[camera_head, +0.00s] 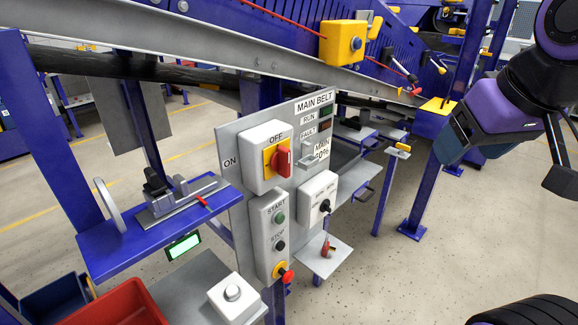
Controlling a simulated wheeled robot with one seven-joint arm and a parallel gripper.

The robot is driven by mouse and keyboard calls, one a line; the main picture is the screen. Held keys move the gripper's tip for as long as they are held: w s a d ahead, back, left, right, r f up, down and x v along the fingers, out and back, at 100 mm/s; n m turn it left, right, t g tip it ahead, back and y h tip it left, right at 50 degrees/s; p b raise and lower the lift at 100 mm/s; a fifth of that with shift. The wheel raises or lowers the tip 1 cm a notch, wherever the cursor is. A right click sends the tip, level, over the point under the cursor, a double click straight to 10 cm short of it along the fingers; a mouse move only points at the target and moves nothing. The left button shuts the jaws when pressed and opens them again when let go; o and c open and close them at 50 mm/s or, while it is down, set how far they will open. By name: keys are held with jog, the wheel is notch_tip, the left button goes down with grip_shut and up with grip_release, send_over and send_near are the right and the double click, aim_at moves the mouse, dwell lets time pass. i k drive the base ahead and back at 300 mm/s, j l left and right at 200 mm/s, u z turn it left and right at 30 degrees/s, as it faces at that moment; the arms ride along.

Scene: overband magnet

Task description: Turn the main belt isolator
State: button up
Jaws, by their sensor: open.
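The main belt isolator is a red rotary handle (281,158) on a yellow plate (268,160), on a pale grey box (253,140) on the panel headed MAIN BELT. OFF is printed above the handle and ON to its left. The handle looks roughly upright, but I cannot tell exactly which mark it points at. My purple and dark arm is at the upper right. What looks like my gripper (563,178) shows as dark parts at the right edge, partly cut off, open and well apart from the isolator. I see nothing held in it.
Below the isolator is a START/STOP box (267,225) with a red emergency button (287,276). A smaller switch box (318,198) is to the right, above a shelf (330,262) holding a red padlock. A blue shelf (130,235) juts out left. Floor on the right is clear.

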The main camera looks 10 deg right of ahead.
aim_at(280, 161)
jog(key=i+l+u, duration=0.1)
jog(key=l+u, duration=1.1)
jog(key=k+z, duration=0.25)
jog(key=k+l+z, duration=0.1)
jog(key=k+z, duration=0.15)
jog(key=k, duration=0.1)
